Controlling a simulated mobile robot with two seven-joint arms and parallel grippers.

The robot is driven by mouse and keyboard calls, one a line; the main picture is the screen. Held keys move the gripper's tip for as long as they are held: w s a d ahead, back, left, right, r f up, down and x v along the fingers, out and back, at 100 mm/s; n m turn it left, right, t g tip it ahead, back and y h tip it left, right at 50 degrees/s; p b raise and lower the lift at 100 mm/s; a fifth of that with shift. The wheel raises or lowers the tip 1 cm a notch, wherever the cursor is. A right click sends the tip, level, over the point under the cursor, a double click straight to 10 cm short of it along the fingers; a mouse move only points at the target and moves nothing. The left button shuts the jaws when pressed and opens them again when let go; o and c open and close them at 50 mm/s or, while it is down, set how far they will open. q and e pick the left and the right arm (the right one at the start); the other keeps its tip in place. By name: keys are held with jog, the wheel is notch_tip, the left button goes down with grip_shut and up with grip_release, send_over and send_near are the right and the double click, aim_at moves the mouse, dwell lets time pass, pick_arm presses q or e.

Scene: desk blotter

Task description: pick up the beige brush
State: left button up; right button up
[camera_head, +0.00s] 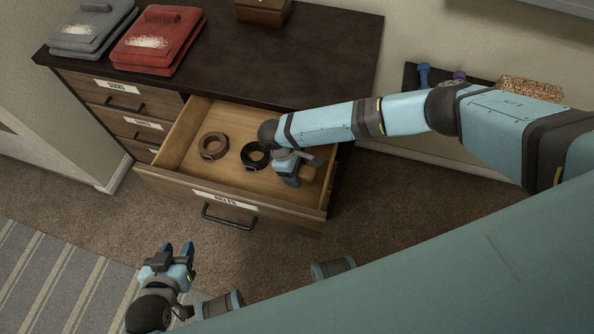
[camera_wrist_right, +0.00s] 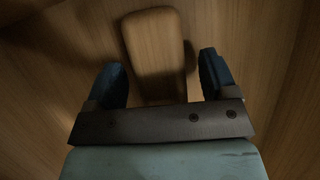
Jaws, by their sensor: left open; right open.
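The beige brush (camera_wrist_right: 155,45) shows in the right wrist view as a rounded wooden-looking block on the drawer floor. My right gripper (camera_wrist_right: 163,78) is open above it, with one blue finger on each side of the brush's lower part. I see no contact, and the height gap is hard to judge. In the head view this gripper (camera_head: 302,172) reaches into the right end of the open drawer (camera_head: 225,188), and the brush is hidden by it. My left gripper (camera_head: 176,252) is open and empty, in front of the dresser above the floor.
A brown rolled belt (camera_head: 213,146) and a black one (camera_head: 255,156) lie left of the right gripper in the drawer. Drawer walls surround it closely. Grey (camera_head: 92,30) and red (camera_head: 158,42) folded clothes and a brown box (camera_head: 263,11) sit on the dresser top (camera_head: 300,60).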

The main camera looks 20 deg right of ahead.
jog(key=shift+f, duration=0.25)
dwell(0.5)
jog(key=c, duration=1)
